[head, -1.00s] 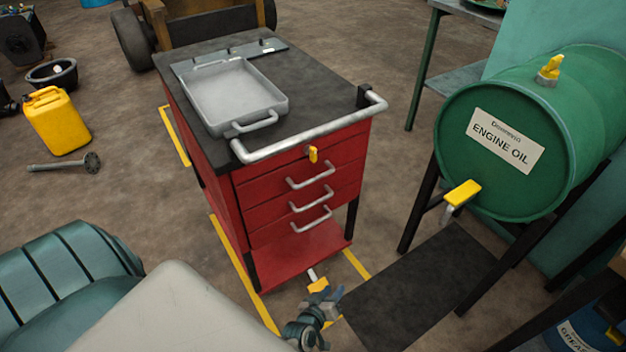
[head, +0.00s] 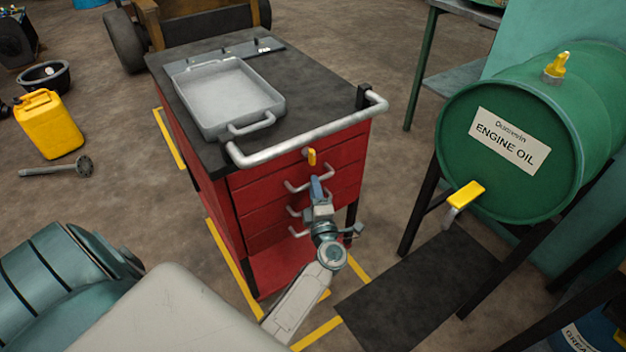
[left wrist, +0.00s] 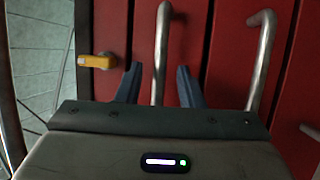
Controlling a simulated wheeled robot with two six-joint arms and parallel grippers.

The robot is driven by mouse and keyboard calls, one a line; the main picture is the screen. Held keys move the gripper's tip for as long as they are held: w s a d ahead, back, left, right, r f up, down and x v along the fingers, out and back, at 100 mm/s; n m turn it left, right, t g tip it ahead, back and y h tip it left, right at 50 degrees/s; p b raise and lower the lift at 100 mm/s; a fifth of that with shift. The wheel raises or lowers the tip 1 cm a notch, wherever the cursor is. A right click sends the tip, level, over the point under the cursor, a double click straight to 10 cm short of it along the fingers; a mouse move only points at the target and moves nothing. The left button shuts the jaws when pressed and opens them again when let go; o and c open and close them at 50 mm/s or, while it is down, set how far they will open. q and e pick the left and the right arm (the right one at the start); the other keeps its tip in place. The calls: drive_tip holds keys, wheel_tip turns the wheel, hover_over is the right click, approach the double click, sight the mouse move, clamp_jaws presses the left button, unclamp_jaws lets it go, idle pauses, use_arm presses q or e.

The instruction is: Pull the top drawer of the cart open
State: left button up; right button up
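The red cart (head: 262,215) has a stack of drawers, all shut flush, with grey bar handles. The top drawer's handle (head: 298,185) is just below a yellow key (head: 312,157). My left gripper (head: 317,187) is at this handle in the head view and covers part of it and the lower handles. In the left wrist view, my open left fingers (left wrist: 159,78) lie on either side of the top handle (left wrist: 161,40), with visible gaps. The key (left wrist: 98,61) is to the left and the second handle (left wrist: 263,60) to the right. My right gripper is not in view.
A grey push rail (head: 300,138) juts out above the drawers. A metal tray (head: 225,95) sits on the cart top. A green engine oil drum (head: 520,140) on a dark stand is to the right. A dark mat (head: 420,290) lies on the floor before the drum.

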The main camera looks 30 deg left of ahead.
use_arm(q)
drive_tip(key=shift+x, duration=1.35)
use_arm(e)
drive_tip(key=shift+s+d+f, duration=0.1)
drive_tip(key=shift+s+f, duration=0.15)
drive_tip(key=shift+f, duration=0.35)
use_arm(q)
clamp_jaws()
drive_tip(key=shift+s+d, duration=0.1)
drive_tip(key=shift+d, duration=0.1)
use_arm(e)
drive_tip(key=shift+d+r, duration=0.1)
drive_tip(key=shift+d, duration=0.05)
